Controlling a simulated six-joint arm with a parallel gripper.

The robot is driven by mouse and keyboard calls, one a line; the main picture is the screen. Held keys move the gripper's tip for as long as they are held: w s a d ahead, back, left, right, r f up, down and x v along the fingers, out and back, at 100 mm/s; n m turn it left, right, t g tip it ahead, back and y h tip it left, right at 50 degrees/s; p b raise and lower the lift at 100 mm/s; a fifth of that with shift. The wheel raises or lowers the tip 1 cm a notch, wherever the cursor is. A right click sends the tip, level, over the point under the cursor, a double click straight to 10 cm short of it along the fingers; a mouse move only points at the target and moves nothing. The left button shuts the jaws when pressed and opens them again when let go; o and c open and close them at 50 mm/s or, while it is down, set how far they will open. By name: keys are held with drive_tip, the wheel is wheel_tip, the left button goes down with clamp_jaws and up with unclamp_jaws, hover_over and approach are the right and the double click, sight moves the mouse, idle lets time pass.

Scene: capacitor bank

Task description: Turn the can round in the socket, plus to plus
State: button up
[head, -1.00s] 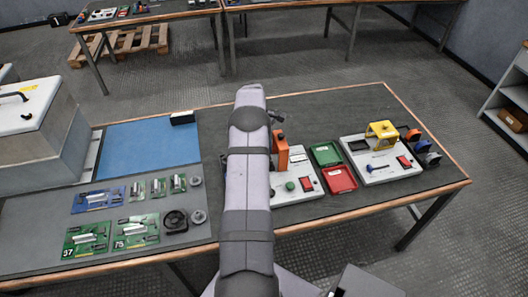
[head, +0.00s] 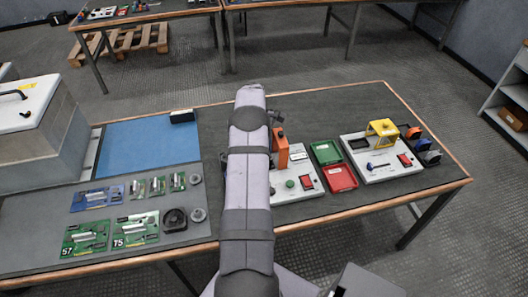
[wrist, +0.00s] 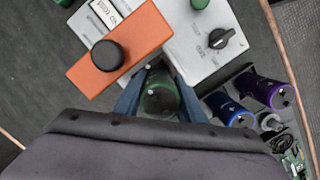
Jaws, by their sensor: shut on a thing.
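My gripper (wrist: 160,100), with two blue fingers, is shut on a green can (wrist: 160,103) in the wrist view. The can is seen mostly from its top end, with small pale spots on it. It is between the fingers, close to the near edge of a white panel (wrist: 193,50). The socket and the can's plus marks cannot be made out. In the head view my own arm hides the gripper and the can.
An orange block with a black knob (wrist: 107,56) lies close ahead of the fingers. A selector dial (wrist: 228,40) is on the panel. A green tray (head: 325,152) and red tray (head: 341,178) sit farther right.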

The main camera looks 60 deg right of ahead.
drive_tip(key=shift+f+b, duration=0.35)
drive_tip(key=shift+f, duration=0.15)
idle(1.2)
drive_tip(key=o, duration=1.3)
drive_tip(key=shift+r, duration=0.15)
drive_tip(key=shift+r+p, duration=2.65)
drive_tip(key=shift+r, duration=1.3)
drive_tip(key=shift+d, duration=0.1)
